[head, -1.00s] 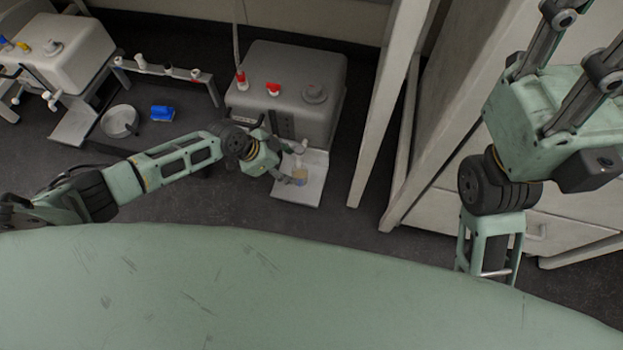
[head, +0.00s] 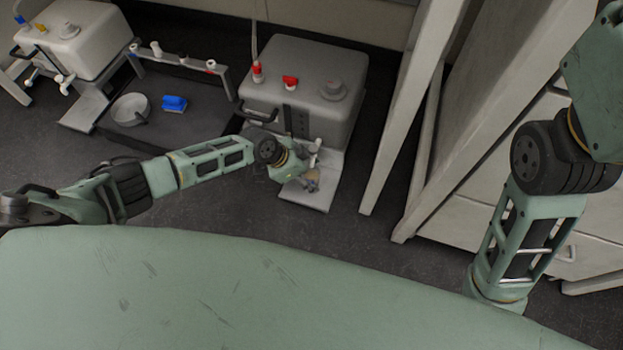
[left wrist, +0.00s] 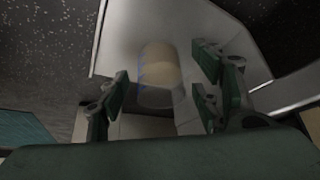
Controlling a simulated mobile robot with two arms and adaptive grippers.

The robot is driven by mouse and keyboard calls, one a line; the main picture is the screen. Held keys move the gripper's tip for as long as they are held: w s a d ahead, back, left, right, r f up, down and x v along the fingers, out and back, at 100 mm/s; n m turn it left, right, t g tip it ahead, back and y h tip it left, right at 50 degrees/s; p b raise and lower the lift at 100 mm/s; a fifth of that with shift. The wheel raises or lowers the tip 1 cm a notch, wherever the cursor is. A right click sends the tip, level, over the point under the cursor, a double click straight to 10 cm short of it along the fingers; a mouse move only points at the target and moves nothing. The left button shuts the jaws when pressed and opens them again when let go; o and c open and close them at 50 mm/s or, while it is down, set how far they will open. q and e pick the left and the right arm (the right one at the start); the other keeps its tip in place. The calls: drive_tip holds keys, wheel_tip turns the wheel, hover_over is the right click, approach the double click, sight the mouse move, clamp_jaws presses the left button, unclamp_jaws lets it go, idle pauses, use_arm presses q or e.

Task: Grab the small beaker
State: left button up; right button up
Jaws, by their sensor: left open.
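The small beaker (left wrist: 160,68) is a clear vessel with pale tan contents and blue marks in the left wrist view. It stands on the light plate (head: 309,196) in front of a grey bioreactor box (head: 315,85). My left gripper (head: 313,180) is over the plate, and it mostly hides the beaker in the head view. In the left wrist view my left gripper (left wrist: 163,84) is open, with fingers on either side of the near part of the beaker; no clear contact shows. My right gripper is out of view.
A second, white bioreactor (head: 75,38) stands at the far left. Between the boxes are a rack (head: 185,61), a round dish (head: 130,109) and a blue object (head: 174,103). A pale upright post (head: 405,125) stands right of the plate. Dark surface in front of the plate is clear.

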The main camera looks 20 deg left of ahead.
use_arm(q)
drive_tip(key=shift+c, duration=0.6)
drive_tip(key=c, duration=1.3)
drive_tip(key=shift+r, duration=0.15)
